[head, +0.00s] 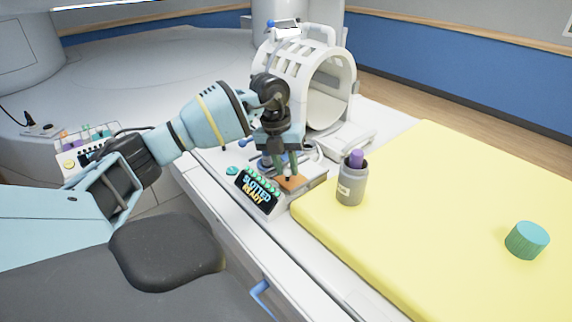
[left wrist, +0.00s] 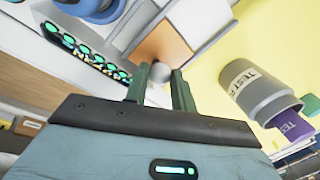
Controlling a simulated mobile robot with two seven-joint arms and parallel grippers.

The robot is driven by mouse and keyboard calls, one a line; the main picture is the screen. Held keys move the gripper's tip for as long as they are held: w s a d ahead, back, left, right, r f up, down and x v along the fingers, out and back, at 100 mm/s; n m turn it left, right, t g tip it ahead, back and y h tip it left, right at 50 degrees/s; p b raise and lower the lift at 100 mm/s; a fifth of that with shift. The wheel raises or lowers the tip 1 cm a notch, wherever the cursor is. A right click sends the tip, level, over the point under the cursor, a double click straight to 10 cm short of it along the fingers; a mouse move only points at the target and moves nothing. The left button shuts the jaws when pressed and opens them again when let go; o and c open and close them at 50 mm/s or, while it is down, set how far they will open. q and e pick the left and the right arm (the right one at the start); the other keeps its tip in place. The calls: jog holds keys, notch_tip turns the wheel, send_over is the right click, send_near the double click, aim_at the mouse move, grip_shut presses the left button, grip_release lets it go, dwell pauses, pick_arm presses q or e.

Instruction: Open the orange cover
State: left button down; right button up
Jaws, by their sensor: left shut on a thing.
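The orange cover (head: 293,184) is a small flat panel on the white console beside the yellow bed. It also shows in the left wrist view (left wrist: 166,44), with a round grey knob (left wrist: 159,71) on its near side. My left gripper (head: 286,173) points down at the cover. In the left wrist view its two fingers (left wrist: 160,76) are on either side of the knob and shut on it. The cover looks flat in place, though my fingers hide part of it. My right gripper is in neither view.
A grey cup (head: 351,188) with a purple item (head: 356,158) is close on the right. A white ring-shaped scanner (head: 335,75) stands behind. A teal cylinder (head: 527,240) sits on the yellow bed (head: 430,220).

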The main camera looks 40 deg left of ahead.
pick_arm(q)
jog(key=shift+w+d+b, duration=0.15)
jog(key=shift+w+b, duration=0.05)
jog(key=shift+w, duration=1.5)
jog(key=shift+w+d+b, duration=0.1)
jog(key=shift+w+b, duration=0.1)
jog(key=shift+w, duration=1.5)
jog(key=c, duration=1.2)
grip_release()
jog(key=shift+s+a+r, duration=0.15)
jog(key=shift+a+r, duration=0.05)
jog(key=shift+r, duration=1.1)
jog(key=shift+s+a+r, duration=0.1)
jog(key=shift+a+r, duration=0.15)
jog(key=shift+r, duration=1.05)
jog(key=shift+s+a+r, duration=0.15)
jog(key=shift+a+r, duration=0.05)
jog(key=shift+r, duration=1.1)
